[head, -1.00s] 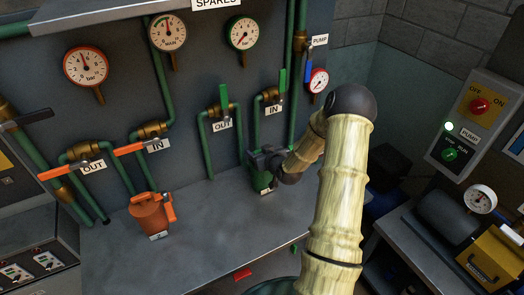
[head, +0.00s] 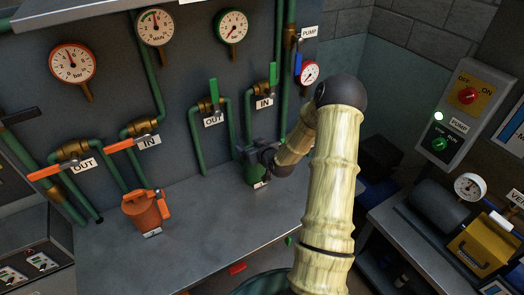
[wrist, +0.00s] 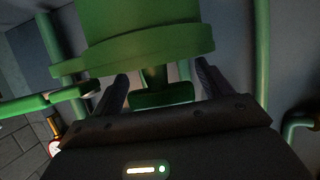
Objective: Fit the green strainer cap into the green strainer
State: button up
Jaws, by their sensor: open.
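The green strainer (head: 254,172) stands on the grey bench below the green pipes, partly hidden by my gripper (head: 260,151). In the wrist view a wide green body with a flange (wrist: 150,45) fills the top. A short stem and a flat green handle, which look like the green strainer cap (wrist: 160,97), show below it. My gripper also shows there (wrist: 163,85), open, with one dark finger on each side of the stem and handle. I see gaps between fingers and stem. I cannot tell how fully the cap sits in the strainer.
An orange strainer (head: 146,212) stands to the left on the bench (head: 210,215). Green pipes with upright green valve levers (head: 213,92) rise close behind the green strainer. A pump panel (head: 462,115) is at the right. The bench between the strainers is clear.

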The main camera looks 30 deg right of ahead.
jog(key=b+v, duration=0.2)
jog(key=v, duration=1)
jog(key=shift+f, duration=0.1)
jog(key=s+a+r+g, duration=0.2)
jog(key=s+a+g, duration=0.3)
jog(key=s+a, duration=0.3)
jog(key=s+a+r+g, duration=0.2)
jog(key=s+a+g, duration=0.4)
jog(key=s+a, duration=0.3)
jog(key=shift+a+r, duration=0.3)
jog(key=shift+a, duration=0.05)
jog(key=shift+w, duration=0.1)
